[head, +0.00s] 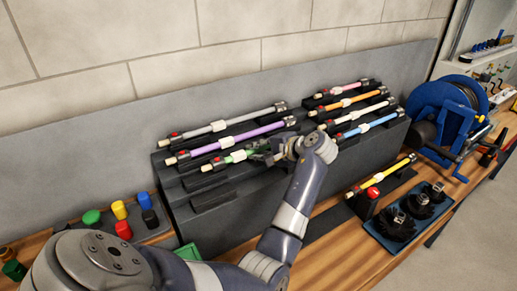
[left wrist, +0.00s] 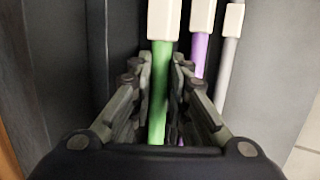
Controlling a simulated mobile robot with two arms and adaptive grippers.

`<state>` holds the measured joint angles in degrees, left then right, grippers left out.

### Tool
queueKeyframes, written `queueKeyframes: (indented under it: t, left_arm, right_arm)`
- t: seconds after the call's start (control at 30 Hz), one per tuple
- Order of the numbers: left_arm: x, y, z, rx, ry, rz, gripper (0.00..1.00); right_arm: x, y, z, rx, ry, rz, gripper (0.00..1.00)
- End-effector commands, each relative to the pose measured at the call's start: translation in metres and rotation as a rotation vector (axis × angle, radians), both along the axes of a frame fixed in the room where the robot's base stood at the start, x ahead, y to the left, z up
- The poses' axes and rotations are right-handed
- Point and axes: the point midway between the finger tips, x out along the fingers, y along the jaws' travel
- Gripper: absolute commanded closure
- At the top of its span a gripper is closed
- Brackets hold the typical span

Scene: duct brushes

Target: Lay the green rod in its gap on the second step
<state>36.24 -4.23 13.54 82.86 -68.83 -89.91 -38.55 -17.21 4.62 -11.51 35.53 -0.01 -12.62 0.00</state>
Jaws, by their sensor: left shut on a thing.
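The green rod (head: 225,160) has a white collar and a pale left end with a red band. It lies along the front left of the dark stepped rack (head: 240,205), in front of the purple rod (head: 225,146) and roughly parallel to it. My left gripper (head: 266,152) is shut on the green rod, right of its white collar. In the left wrist view the green shaft (left wrist: 158,100) runs between the two fingers. Whether the rod rests in its gap or hovers just above is hard to tell. My right gripper is not in view.
A grey rod (head: 230,122) lies behind the purple one. Pink, orange (head: 348,103), white and blue rods lie on the rack's right part. A yellow rod (head: 388,173) lies on a lower stand with a red knob. A blue reel (head: 450,112) stands at the right.

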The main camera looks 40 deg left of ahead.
Motion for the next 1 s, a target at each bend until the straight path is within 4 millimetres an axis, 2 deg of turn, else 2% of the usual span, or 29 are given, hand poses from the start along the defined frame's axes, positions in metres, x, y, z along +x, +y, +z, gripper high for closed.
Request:
queueKeyframes:
  t: [0.47, 0.5, 0.6, 1.0]
  left_arm:
    - [0.0, 0.0003, -0.0073, 0.001, 0.0, 0.0, 1.0]
    - [0.0, 0.0003, -0.0073, 0.001, 0.0, 0.0, 0.8]
    - [0.0, 0.0003, -0.0073, 0.001, 0.0, 0.0, 0.61]
    - [0.0, -0.0047, -0.0055, -0.001, 0.0, -0.001, 0.61]
  right_arm:
    - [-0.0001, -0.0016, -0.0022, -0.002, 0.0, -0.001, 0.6]
    - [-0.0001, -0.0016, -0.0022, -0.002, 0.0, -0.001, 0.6]
    - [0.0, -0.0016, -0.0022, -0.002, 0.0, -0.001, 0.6]
    - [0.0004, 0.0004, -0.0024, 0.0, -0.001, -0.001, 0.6]
